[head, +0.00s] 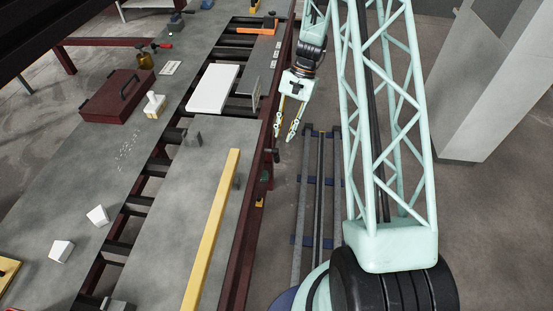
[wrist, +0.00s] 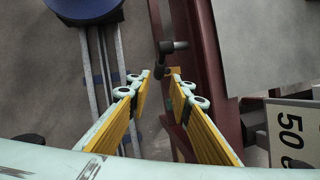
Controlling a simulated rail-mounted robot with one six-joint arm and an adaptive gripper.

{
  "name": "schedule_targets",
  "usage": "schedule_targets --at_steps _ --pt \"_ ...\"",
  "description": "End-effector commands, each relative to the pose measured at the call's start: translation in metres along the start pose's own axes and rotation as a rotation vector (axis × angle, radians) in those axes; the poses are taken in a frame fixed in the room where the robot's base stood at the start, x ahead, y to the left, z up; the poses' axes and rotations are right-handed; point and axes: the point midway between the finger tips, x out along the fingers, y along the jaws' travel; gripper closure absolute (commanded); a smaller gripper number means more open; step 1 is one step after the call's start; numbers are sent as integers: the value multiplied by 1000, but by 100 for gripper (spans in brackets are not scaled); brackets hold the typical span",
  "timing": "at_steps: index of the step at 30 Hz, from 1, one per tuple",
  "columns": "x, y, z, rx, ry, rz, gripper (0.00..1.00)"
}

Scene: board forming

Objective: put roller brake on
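A small dark lever with a black knob, which looks like the roller brake (wrist: 172,47), sticks out from the side of the dark red rail (wrist: 208,70) in the wrist view. In the head view a small dark lever (head: 271,153) shows at the outer rail, just below my gripper (head: 284,136). My gripper is open and empty, pointing down beside the rail. In the wrist view its yellow-padded fingers (wrist: 160,78) stand apart, with the lever just beyond the gap between the tips. No contact shows. I cannot tell the brake's setting.
The roller conveyor holds a grey board with a yellow bar (head: 212,230) and a white slab (head: 213,88). A dark red toolbox (head: 116,95) sits on the bench. The floor right of the rail is open around floor tracks.

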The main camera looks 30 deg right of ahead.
Motion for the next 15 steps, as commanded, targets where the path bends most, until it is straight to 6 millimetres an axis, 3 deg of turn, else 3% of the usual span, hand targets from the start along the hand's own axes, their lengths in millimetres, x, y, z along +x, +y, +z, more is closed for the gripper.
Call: schedule_targets --at_steps 15 --pt "64 0 0 -1 -2 1 80"
